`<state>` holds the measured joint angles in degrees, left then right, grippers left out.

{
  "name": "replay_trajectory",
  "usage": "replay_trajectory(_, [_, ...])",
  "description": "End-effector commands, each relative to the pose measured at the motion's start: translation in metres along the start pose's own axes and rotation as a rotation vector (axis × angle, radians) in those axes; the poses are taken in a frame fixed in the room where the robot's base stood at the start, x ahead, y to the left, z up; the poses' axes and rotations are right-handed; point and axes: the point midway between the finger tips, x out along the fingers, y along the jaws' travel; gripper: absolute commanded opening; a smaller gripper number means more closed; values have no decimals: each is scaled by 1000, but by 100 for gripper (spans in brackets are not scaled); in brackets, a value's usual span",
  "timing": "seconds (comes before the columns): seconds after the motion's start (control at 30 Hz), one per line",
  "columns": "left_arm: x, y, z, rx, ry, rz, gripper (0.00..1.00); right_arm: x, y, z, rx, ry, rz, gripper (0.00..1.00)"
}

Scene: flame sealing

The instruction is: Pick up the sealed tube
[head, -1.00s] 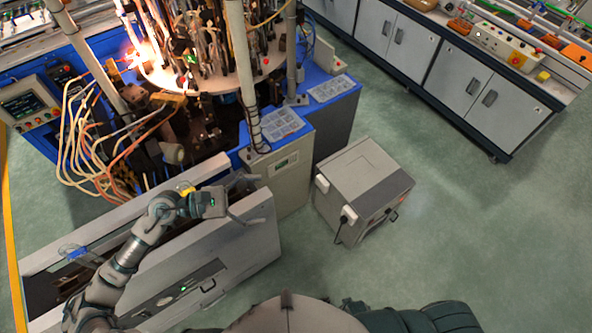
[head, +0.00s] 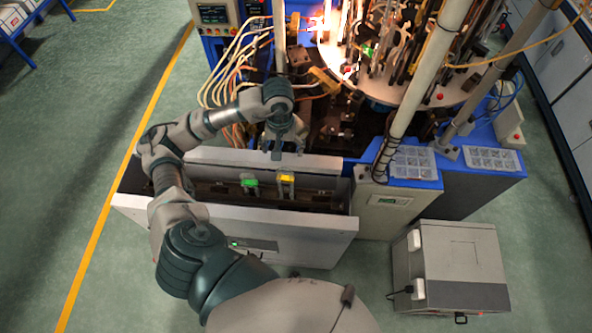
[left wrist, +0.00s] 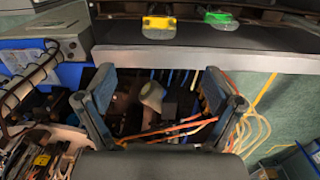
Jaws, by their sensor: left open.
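No tube can be made out clearly as the sealed one. A yellow-topped piece (head: 286,179) and a green-topped piece (head: 249,184) stand in the long grey trough (head: 240,219) in front of the machine. Both also show at the top of the left wrist view, the yellow one (left wrist: 158,27) left of the green one (left wrist: 220,18). My left gripper (head: 285,150) hangs fingers down by the trough's back wall, near the yellow piece. In the left wrist view its fingers (left wrist: 160,90) are spread with nothing between them. My right gripper is out of view.
The machine's round table (head: 440,94) with many upright fittings and a bright flame (head: 318,20) lies behind the gripper. Loose cables (head: 237,62) hang to its left. A grey box (head: 458,262) stands on the floor at right. The floor at left is clear.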

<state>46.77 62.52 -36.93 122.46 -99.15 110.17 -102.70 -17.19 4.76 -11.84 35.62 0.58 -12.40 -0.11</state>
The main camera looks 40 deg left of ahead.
Motion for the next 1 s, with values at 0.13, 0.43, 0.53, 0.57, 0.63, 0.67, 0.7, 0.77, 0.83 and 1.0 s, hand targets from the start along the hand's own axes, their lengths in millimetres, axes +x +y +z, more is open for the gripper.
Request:
replay_trajectory(0.13, [10, -4, 2, 1, 4, -14, 92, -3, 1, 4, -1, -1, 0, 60])
replay_trajectory(0.43, [82, -5, -2, 0, -5, -11, 92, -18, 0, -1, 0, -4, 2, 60])
replay_trajectory(0.53, [101, -5, -2, 1, -3, -11, 92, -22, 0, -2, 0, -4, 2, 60])
replay_trajectory(0.57, [106, -5, -3, 0, -4, -10, 92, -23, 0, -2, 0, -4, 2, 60])
replay_trajectory(0.63, [115, -4, -3, 0, -1, -9, 92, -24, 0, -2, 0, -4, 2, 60])
replay_trajectory(0.67, [117, -4, -3, 0, -2, -8, 92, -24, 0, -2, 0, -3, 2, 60])
replay_trajectory(0.7, [120, -4, -3, 1, 0, -8, 92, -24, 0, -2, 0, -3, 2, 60])
replay_trajectory(0.77, [123, -4, -3, 0, 1, -8, 92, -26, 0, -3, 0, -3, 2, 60])
replay_trajectory(0.83, [129, -4, -1, 0, -2, -9, 92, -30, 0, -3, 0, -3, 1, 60])
replay_trajectory(1.0, [155, 0, 0, -1, -2, -11, 92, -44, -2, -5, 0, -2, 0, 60])
